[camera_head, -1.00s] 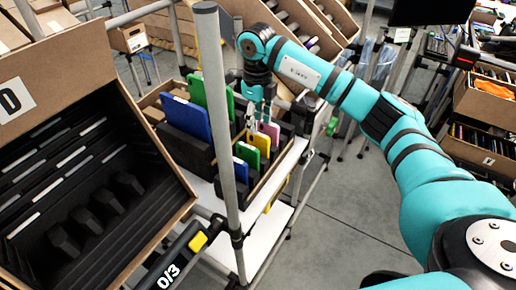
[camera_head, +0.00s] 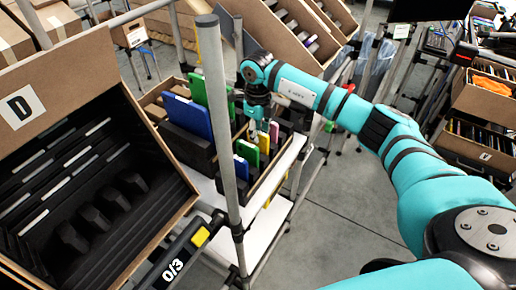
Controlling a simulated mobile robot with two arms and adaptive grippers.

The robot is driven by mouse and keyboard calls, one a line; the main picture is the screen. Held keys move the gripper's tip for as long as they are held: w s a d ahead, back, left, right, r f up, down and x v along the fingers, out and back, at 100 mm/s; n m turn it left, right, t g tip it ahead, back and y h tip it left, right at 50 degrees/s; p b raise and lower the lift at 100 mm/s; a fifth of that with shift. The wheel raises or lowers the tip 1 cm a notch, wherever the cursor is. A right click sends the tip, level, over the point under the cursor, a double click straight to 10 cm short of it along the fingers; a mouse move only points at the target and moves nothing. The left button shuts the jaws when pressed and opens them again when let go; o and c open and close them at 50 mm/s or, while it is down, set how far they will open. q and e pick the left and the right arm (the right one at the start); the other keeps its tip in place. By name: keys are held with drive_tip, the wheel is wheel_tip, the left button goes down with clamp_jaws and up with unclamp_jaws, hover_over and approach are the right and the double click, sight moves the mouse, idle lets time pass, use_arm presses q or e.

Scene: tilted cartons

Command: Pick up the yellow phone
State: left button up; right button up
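My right gripper (camera_head: 259,126) points down over the phones in the open carton on the white shelf. Its fingers are small in the view, and I cannot tell whether they are open or shut or hold anything. Below it a green phone (camera_head: 247,152) and a blue phone (camera_head: 240,167) stand in dark slots. My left gripper is not in view.
A larger blue item (camera_head: 188,117) and a tall green item (camera_head: 212,100) stand left of the gripper. A grey post (camera_head: 222,120) rises in front of the shelf. A tilted carton marked D (camera_head: 22,104) fills the left. Open floor lies to the right.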

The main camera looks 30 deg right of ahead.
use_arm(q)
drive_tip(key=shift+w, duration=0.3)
use_arm(e)
clamp_jaws()
drive_tip(key=shift+r, duration=0.15)
